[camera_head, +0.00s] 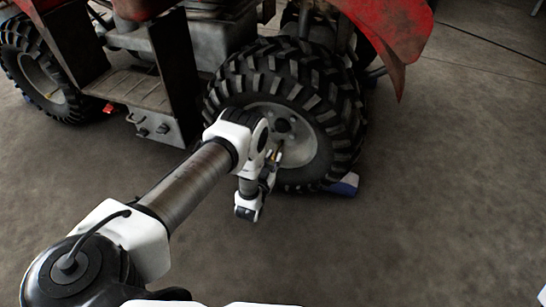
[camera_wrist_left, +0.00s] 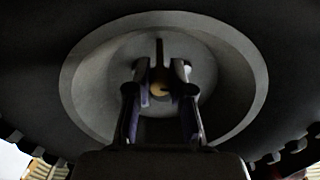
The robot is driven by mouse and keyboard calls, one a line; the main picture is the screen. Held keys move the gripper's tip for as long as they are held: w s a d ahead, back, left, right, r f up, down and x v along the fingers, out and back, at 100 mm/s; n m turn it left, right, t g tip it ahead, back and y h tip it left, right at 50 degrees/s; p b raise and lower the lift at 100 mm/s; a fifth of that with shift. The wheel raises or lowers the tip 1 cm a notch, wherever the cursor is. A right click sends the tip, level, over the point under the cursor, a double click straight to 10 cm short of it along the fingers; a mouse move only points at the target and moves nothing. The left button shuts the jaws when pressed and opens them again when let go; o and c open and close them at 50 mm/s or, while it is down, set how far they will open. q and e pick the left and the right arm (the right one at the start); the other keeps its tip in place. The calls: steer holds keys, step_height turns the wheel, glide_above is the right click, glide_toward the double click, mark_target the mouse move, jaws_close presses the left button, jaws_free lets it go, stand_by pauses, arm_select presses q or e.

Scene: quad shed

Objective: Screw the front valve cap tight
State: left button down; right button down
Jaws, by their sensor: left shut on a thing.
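The quad's near wheel (camera_head: 300,95) has a black knobbly tyre and a grey rim (camera_head: 312,150). The rim also fills the wrist view as a pale ring (camera_wrist_left: 82,85). My left gripper (camera_head: 277,157) reaches in at the rim. In the wrist view, the left gripper's two fingers (camera_wrist_left: 160,83) are closed around a small brass-coloured piece, which I take as the valve cap (camera_wrist_left: 160,90). The fingers hide its sides, and its thread and seating on the stem cannot be made out. My right gripper is not in view.
A blue and white block (camera_head: 345,185) lies on the floor against the tyre. A red fender (camera_head: 392,35) hangs above the wheel. A metal footrest (camera_head: 135,88) and another wheel (camera_head: 42,75) are to the left. The concrete floor at right is clear.

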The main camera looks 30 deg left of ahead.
arm_select(q)
steer(key=m+p, duration=0.1)
steer(key=m, duration=0.1)
steer(key=shift+r+m, duration=0.15)
steer(key=shift+m, duration=0.15)
steer(key=m+p, duration=0.2)
steer(key=m, duration=0.2)
steer(key=m+p, duration=0.1)
steer(key=m, duration=0.3)
steer(key=shift+p, duration=0.3)
steer(key=shift+f+m+p, duration=0.2)
steer(key=shift+m+p, duration=0.3)
steer(key=shift+m, duration=1.7)
steer(key=c, duration=1)
jaws_free()
